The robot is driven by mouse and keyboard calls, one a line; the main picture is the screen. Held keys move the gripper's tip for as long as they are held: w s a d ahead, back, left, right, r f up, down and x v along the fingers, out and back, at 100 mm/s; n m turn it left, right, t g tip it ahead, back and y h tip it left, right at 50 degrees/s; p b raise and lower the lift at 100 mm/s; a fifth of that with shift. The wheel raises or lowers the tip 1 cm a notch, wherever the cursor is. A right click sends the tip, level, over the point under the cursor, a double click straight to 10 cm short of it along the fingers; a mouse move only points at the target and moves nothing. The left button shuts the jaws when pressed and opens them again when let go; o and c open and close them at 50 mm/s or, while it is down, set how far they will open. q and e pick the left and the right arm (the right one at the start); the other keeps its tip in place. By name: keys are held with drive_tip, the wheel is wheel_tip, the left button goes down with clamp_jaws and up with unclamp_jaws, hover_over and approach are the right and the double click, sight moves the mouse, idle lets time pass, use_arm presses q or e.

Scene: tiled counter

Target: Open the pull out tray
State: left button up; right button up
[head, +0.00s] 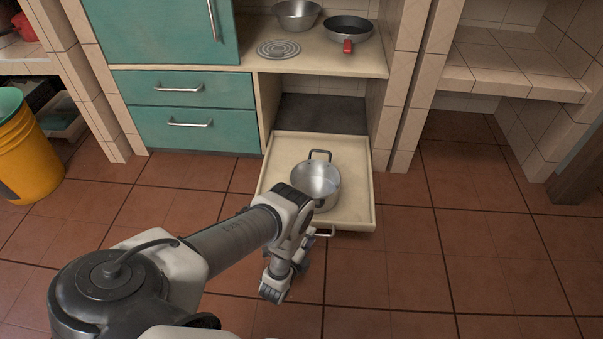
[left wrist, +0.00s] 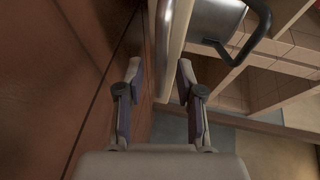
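The pull out tray (head: 362,205) is a cream wooden drawer, extended well out of the lower cabinet opening. A steel pot (head: 316,180) with dark handles stands on it; part of the pot also shows in the left wrist view (left wrist: 215,18). The tray's metal bar handle (head: 325,232) is on its front face, partly hidden by my arm. In the left wrist view the handle (left wrist: 162,50) lies between the fingers of my left gripper (left wrist: 159,72). These fingers are spread apart, with a visible gap to the handle. My right gripper is not in view.
Teal drawers (head: 190,128) stand left of the tray. A steel bowl (head: 297,14) and a red-handled pan (head: 347,30) sit on the shelf above. A yellow bucket (head: 28,150) stands far left. The tiled floor in front and right is clear.

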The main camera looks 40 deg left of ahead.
use_arm(q)
drive_tip(key=v, duration=1)
drive_tip(key=shift+s, duration=0.1)
